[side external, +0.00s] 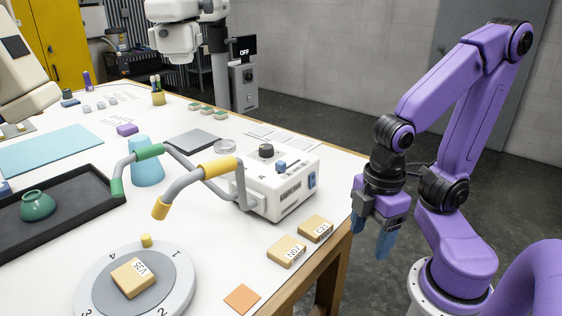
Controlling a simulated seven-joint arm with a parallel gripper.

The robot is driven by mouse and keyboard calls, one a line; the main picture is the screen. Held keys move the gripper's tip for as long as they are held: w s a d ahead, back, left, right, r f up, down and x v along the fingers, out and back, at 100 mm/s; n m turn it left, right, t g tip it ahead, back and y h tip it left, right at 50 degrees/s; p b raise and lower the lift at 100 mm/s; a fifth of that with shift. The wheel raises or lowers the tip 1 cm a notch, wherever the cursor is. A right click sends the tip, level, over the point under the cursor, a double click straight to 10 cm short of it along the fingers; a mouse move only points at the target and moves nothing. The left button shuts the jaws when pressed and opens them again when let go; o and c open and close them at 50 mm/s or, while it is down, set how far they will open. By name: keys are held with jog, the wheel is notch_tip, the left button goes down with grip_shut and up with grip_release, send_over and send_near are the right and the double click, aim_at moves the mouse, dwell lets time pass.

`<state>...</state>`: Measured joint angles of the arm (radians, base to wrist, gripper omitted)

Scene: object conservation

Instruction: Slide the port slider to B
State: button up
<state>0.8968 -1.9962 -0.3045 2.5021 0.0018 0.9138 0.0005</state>
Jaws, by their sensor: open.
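A white box-shaped device (283,190) stands near the right edge of the table. It has a blue block (281,167) on its top and a blue piece (312,180) on its right-hand face; I cannot tell which is the port slider. A dark knob (266,150) also sits on top. Any letter B marking is too small to read. My gripper (373,226) hangs fingers-down to the right of the device, past the table edge. It is open and empty, with blue fingertips, and apart from the device.
Tan blocks labelled N07 (287,250) and C21 (315,229) lie in front of the device. A numbered round dial (105,293) carries a tan block (133,278).

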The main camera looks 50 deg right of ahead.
jog(key=c, duration=0.4)
notch_tip(320, 180, up, 20)
jog(key=m, duration=1.3)
send_over(281, 162)
notch_tip(281, 162, down, 17)
jog(key=shift+r, duration=0.1)
grip_shut()
